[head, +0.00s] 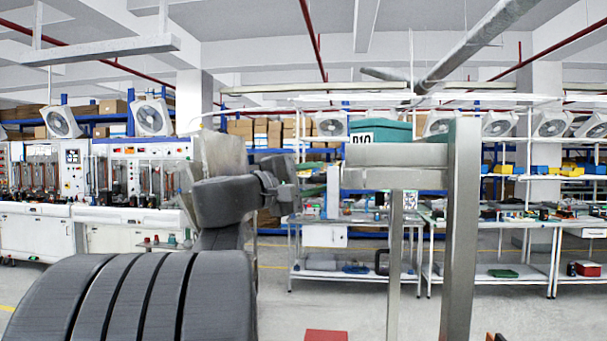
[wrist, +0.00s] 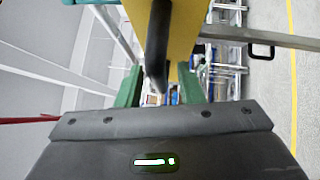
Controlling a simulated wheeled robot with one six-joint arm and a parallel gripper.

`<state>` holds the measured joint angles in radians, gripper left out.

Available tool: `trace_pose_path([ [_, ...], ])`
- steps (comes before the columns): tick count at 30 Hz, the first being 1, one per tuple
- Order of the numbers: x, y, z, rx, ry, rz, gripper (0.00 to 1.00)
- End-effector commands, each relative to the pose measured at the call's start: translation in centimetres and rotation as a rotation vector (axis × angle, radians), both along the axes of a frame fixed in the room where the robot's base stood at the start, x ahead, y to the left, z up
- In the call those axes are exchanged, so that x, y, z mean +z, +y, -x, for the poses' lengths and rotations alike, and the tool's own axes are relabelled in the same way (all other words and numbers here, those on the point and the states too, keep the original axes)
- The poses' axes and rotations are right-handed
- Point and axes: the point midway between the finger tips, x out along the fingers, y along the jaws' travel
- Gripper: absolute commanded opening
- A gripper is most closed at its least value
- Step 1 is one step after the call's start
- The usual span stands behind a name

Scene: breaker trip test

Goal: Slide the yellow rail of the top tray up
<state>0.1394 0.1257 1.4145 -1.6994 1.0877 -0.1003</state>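In the wrist view a broad yellow part (wrist: 190,22), which looks like the yellow rail, fills the top middle. A black bar-shaped handle (wrist: 158,45) stands out in front of it and points down between my fingers. My gripper (wrist: 159,70) has two green fingers apart, one on each side of the handle, with visible gaps. I cannot tell how deep the handle sits between them. In the head view my dark wrist is left of the metal frame; fingertips and yellow rail cannot be made out there.
A metal post (head: 460,230) and crossbar (head: 397,178) stand close ahead, right of my arm. Workbenches (head: 490,222) with parts stand behind. White test cabinets (head: 135,185) are at left. A red block (head: 326,335) shows at the bottom edge. Open floor lies between.

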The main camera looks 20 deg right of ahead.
Motion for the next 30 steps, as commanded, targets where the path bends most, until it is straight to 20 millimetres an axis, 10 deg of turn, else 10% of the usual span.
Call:
trace_pose_path([
  [11,0.1,-0.6,-0.2,0.0,-0.001,0.0,0.34],
  [17,0.1,-0.5,-0.2,0.0,-0.001,0.0,0.0],
  [23,0.2,-0.5,-0.2,0.0,-0.001,0.0,0.0],
  [30,4.4,-0.5,-0.2,0.001,-0.003,0.001,0.0],
])
